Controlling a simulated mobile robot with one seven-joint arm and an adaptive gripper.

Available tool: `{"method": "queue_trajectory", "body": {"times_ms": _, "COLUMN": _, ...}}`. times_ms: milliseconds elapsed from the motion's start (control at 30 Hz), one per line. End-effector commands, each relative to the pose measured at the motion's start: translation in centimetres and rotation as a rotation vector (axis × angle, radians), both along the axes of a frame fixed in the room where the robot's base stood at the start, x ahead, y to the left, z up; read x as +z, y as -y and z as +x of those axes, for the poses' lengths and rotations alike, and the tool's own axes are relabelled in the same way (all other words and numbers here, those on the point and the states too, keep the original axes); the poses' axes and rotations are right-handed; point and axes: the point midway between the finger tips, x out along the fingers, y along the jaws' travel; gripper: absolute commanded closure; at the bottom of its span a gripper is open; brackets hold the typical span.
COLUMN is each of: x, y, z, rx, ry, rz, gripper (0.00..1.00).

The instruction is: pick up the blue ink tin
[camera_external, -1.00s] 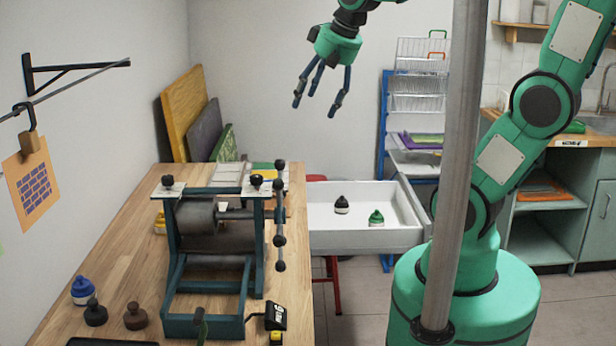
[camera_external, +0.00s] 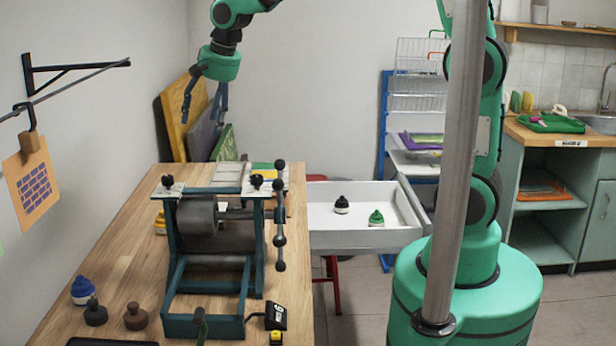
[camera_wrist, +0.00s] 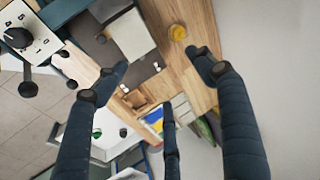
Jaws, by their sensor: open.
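The blue ink tin (camera_external: 83,290) stands upright at the front left of the wooden table, with a blue top and a white band. It does not show in the wrist view. My gripper (camera_external: 205,118) is open and empty, high above the back of the table, behind the press and far from the blue tin. In the wrist view its three dark fingers (camera_wrist: 160,85) are spread with nothing between them.
The teal press (camera_external: 212,245) stands mid-table. A white drawer (camera_external: 360,238) holds a black and a green tin. A metal pole (camera_external: 455,170) stands before my arm.

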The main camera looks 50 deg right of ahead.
Motion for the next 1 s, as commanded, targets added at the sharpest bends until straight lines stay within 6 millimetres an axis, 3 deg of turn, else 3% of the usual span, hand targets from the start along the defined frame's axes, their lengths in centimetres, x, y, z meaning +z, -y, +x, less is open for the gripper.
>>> {"method": "queue_trajectory", "body": {"times_ms": 200, "x": -3.7, "y": -5.1, "z": 3.8, "rx": -0.069, "ry": -0.039, "rz": 0.029, "gripper": 0.30}}
{"method": "queue_trajectory", "body": {"times_ms": 567, "x": -11.1, "y": -13.7, "z": 8.3, "rx": -0.186, "ry": -0.097, "rz": 0.068, "gripper": 0.30}}
{"method": "queue_trajectory", "body": {"times_ms": 667, "x": -14.1, "y": -15.9, "z": 9.2, "rx": -0.219, "ry": -0.112, "rz": 0.075, "gripper": 0.30}}
{"method": "queue_trajectory", "body": {"times_ms": 900, "x": -23.2, "y": -22.5, "z": 10.2, "rx": -0.245, "ry": -0.153, "rz": 0.074, "gripper": 0.30}}
{"method": "queue_trajectory", "body": {"times_ms": 1000, "x": -25.1, "y": -26.1, "z": 9.4, "rx": -0.205, "ry": -0.179, "rz": 0.049, "gripper": 0.30}}
